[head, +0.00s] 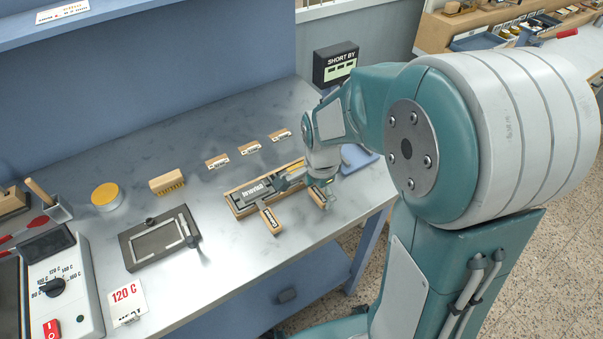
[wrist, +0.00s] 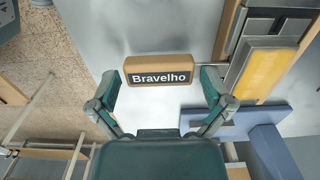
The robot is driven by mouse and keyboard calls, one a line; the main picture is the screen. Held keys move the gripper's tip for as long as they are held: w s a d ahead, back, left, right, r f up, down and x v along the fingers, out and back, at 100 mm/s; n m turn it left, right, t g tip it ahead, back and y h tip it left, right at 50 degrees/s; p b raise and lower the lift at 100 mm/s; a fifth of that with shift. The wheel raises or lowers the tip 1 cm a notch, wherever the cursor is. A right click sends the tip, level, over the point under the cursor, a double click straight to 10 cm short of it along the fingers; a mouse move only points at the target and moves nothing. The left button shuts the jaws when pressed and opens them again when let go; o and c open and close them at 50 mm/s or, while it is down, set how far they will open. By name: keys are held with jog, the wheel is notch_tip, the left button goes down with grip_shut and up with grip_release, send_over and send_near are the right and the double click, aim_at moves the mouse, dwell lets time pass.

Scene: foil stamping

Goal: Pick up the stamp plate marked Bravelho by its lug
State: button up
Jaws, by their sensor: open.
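A wooden block with a black label reading "Bravelho" (wrist: 158,70) lies on the table in the wrist view, between my fingertips in the picture. A wood-edged holder (head: 240,206) in the head view holds a dark plate (head: 256,191) with raised lettering I cannot read surely. In the wrist view, a grey metal plate (wrist: 272,26) and a yellow bar-like part (wrist: 265,73), perhaps a lug, lie right of the label.
Another label block (head: 270,220) lies before the holder. Several small labelled blocks (head: 250,148) stand behind it. A blue object (head: 357,157) is right of my gripper.

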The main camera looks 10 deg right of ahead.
jog(key=c, duration=1)
jog(key=shift+r, duration=0.1)
jog(key=shift+c, duration=0.2)
